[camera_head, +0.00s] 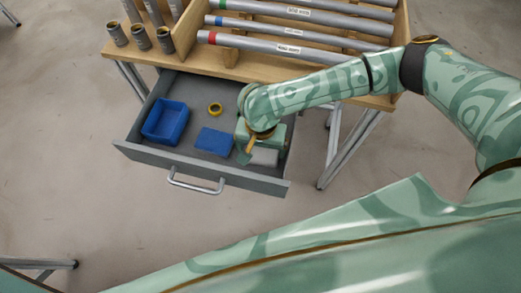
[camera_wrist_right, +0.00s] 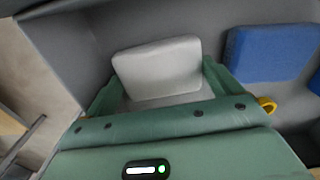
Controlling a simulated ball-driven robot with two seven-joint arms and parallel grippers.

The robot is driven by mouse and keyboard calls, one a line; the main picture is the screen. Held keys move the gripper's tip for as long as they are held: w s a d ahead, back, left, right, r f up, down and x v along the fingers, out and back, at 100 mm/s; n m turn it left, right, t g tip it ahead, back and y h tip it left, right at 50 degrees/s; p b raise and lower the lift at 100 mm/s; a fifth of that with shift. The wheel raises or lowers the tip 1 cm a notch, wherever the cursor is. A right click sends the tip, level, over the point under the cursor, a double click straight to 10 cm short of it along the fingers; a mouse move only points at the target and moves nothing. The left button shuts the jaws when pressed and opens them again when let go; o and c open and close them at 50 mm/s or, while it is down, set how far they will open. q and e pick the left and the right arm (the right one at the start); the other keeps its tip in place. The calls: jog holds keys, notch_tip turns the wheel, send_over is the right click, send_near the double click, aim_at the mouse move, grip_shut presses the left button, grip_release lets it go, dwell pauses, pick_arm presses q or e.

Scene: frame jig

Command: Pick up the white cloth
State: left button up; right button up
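The white cloth (camera_head: 264,157) lies folded in a flat pad in the open grey drawer, near its right front corner. In the right wrist view the white cloth (camera_wrist_right: 157,68) shows as a pale, rounded block. My right gripper (camera_head: 249,151) is down in the drawer over the cloth and hides part of it in the head view. In the right wrist view its two fingers are spread, one on each side of the cloth. I cannot tell whether they touch it. My left gripper is not in view.
The drawer walls stand close around my right gripper. Above is a wooden bench (camera_head: 262,70) with labelled pipes.

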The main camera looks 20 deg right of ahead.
aim_at(261, 150)
jog(key=shift+c, duration=0.3)
pick_arm(q)
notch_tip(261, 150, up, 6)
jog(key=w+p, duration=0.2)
jog(key=p, duration=0.4)
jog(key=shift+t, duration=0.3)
pick_arm(e)
notch_tip(261, 150, up, 10)
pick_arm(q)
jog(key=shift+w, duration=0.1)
pick_arm(e)
jog(key=shift+o, duration=0.4)
